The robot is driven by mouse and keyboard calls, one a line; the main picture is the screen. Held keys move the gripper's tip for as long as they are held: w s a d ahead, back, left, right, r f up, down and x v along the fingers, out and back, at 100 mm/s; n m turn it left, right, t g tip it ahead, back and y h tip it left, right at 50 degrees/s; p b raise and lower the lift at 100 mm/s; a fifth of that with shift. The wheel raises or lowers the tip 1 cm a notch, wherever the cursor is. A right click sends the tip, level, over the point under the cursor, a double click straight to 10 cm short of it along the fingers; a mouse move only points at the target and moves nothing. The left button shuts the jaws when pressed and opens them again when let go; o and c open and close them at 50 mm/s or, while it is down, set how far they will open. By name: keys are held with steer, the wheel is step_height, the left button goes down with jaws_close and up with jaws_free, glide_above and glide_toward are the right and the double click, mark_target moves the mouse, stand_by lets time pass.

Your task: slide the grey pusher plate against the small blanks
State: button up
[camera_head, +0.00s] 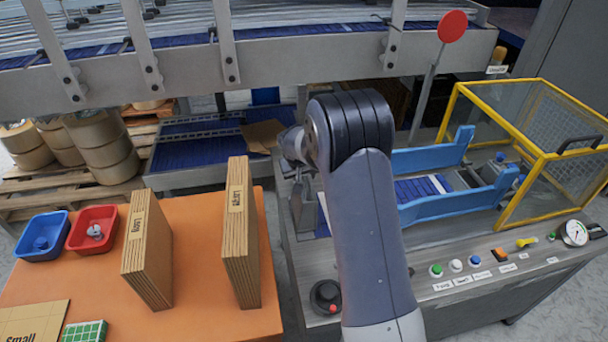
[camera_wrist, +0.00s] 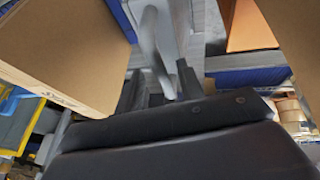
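My gripper is mostly hidden behind my own arm in the head view. In the wrist view its dark fingers (camera_wrist: 162,88) show just above the dark gripper body. A grey upright part, seemingly the pusher plate's handle (camera_wrist: 150,38), stands at or between the fingers; I cannot tell whether they touch it or how wide they are apart. In the head view a grey upright piece, perhaps the pusher plate (camera_head: 303,208), shows left of my arm. A cardboard block with a label, probably the small blanks (camera_wrist: 62,45), fills the upper left of the wrist view.
Two upright cardboard stacks (camera_head: 147,250) (camera_head: 241,235) stand on the orange table (camera_head: 200,318), with a blue bin (camera_head: 42,236) and a red bin (camera_head: 92,229). A yellow-framed guard (camera_head: 540,150) and blue rails (camera_head: 435,158) stand right of my arm. A steel beam (camera_head: 300,62) crosses behind.

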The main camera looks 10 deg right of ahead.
steer(key=shift+c, duration=0.4)
jaws_close()
steer(key=d+b, duration=0.2)
steer(key=d, duration=0.8)
steer(key=shift+d, duration=0.25)
steer(key=shift+o, duration=0.4)
jaws_free()
steer(key=shift+r, duration=0.15)
